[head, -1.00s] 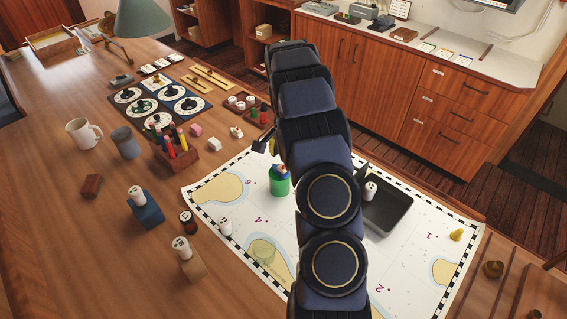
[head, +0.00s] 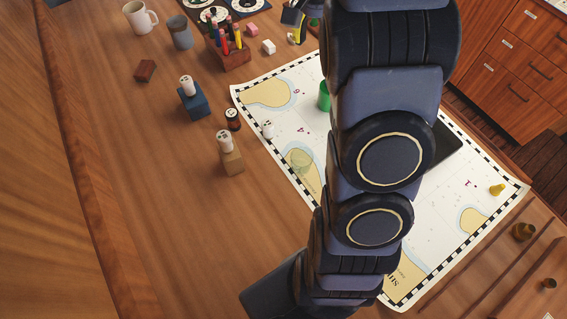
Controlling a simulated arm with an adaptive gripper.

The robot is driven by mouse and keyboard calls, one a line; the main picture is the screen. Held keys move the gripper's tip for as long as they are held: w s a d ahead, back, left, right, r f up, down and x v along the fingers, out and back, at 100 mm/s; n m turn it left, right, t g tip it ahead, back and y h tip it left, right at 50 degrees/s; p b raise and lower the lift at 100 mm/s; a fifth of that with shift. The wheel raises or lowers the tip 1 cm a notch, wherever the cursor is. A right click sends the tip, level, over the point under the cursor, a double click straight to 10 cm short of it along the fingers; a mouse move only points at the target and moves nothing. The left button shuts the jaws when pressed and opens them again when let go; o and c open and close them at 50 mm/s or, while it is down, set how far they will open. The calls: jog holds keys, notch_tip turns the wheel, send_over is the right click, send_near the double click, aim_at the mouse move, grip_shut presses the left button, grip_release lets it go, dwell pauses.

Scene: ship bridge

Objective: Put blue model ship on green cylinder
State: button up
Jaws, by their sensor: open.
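The green cylinder (head: 324,97) stands on the chart in the head view, just left of my arm, which hides its right side. I cannot make out the blue model ship; my arm may be covering it. The rest of the gripper is hidden behind the arm. It is open, and I see nothing held in the part that shows.
The chart (head: 273,119) lies under my arm. A black tray (head: 446,146) is partly hidden to its right, with a yellow pawn (head: 497,190) beyond. A pen holder (head: 229,56), a grey cup (head: 180,33) and stamps on blocks stand left. The left tabletop is mostly clear.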

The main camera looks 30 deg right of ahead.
jog(key=s+a+r+n, duration=0.3)
jog(key=s+a+n, duration=0.15)
jog(key=a, duration=0.35)
jog(key=s+a+r+n, duration=0.2)
jog(key=s+a+n, duration=0.1)
jog(key=s+a, duration=0.4)
jog(key=s+a+n+g, duration=0.1)
jog(key=s+a+n, duration=0.5)
jog(key=s, duration=0.5)
jog(key=shift+a+f, duration=0.45)
jog(key=shift+a, duration=0.05)
